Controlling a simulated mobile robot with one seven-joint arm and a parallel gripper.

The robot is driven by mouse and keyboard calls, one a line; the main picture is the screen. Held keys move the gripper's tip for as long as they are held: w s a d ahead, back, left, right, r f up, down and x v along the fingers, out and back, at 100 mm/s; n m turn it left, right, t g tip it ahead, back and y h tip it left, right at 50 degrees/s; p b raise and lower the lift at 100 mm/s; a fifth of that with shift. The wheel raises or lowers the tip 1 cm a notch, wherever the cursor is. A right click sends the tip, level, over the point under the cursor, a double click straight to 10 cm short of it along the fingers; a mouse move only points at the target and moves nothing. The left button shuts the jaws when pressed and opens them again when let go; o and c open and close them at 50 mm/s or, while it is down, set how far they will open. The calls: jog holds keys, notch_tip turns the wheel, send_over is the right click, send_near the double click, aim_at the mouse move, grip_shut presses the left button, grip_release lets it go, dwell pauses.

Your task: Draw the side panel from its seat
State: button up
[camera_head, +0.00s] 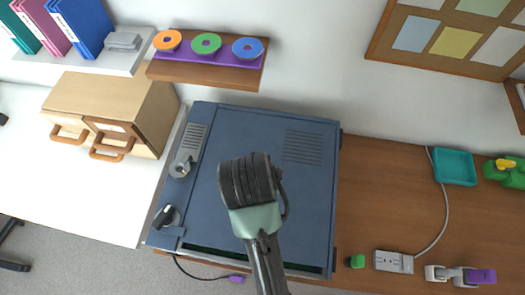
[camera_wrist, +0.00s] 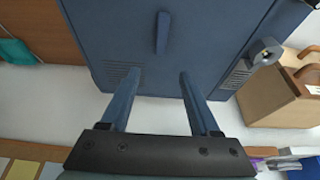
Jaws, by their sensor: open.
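The dark blue side panel (camera_head: 310,215) lies on a wide blue case (camera_head: 192,200) on the brown desk. Its vent slots show at the upper right in the head view and at the lower left of it in the wrist view. In the wrist view a slim blue upright handle (camera_wrist: 162,32) stands on the panel (camera_wrist: 115,35). My gripper (camera_wrist: 160,73) is open and empty, its two fingers apart, with the handle ahead of the gap between them. In the head view my arm hides the fingers, the handle and the panel's middle.
A tan box with drawers (camera_head: 150,105) stands left of the case. A brown shelf (camera_head: 205,75) with coloured discs hangs behind. A teal tray (camera_head: 455,167) and a power strip (camera_head: 394,262) lie on the right. A dark green strip (camera_head: 215,257) shows along the case's near edge.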

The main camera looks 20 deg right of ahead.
jog(key=p+x, duration=0.1)
jog(key=x, duration=1.1)
jog(key=shift+a, duration=0.1)
grip_shut()
jog(key=shift+r, duration=0.1)
dwell(1.0)
